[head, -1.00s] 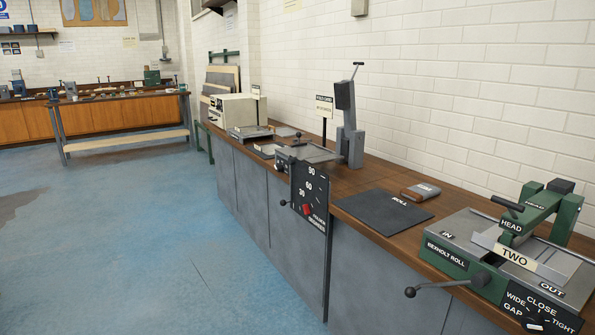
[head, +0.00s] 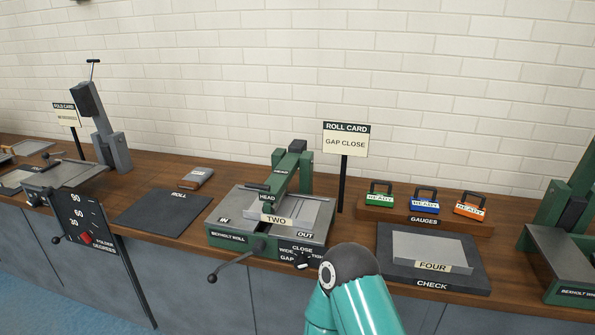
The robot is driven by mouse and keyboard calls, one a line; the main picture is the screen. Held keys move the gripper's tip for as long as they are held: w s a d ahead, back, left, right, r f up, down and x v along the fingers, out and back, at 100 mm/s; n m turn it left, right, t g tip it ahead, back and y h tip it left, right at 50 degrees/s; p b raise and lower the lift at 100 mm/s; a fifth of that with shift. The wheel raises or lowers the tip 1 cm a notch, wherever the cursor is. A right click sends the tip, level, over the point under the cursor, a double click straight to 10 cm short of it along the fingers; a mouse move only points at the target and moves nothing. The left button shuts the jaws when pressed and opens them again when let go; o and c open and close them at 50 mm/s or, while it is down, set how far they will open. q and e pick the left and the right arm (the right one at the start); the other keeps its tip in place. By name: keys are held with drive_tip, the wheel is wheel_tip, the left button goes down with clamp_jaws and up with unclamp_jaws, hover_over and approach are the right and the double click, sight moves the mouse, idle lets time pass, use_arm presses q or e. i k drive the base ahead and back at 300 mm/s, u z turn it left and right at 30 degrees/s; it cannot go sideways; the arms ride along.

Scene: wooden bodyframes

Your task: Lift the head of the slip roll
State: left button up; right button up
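The slip roll (head: 222,238) is a green and grey machine on the wooden bench, labelled "BEXHOLT ROLL", with "IN" and "OUT" marks. Its green head (head: 290,168), labelled "HEAD", lies low over the bed, with a dark handle (head: 266,198) at its near end. A plate marked "TWO" (head: 277,219) is at the head's near end. A crank (head: 232,266) sticks out at the front left, and a gap knob (head: 303,260) is at the front right. A teal and black link of my arm stands in front of the bench at the lower middle. Neither gripper shows.
A "GAP CLOSE" roll card (head: 346,140) stands on a post behind the roll. Coloured gauges (head: 424,204) sit on a wooden block to the right, above a dark "CHECK" mat (head: 394,274) with plate "FOUR" (head: 424,248). The "ROLL" mat (head: 160,216) and the folder (head: 75,172) are left.

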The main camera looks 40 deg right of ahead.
sight(273, 188)
drive_tip(key=u, duration=1.5)
drive_tip(key=i, duration=0.1)
drive_tip(key=z, duration=2.4)
drive_tip(key=k, duration=0.5)
drive_tip(key=z, duration=0.75)
drive_tip(key=i, duration=1.35)
drive_tip(key=u, duration=0.65)
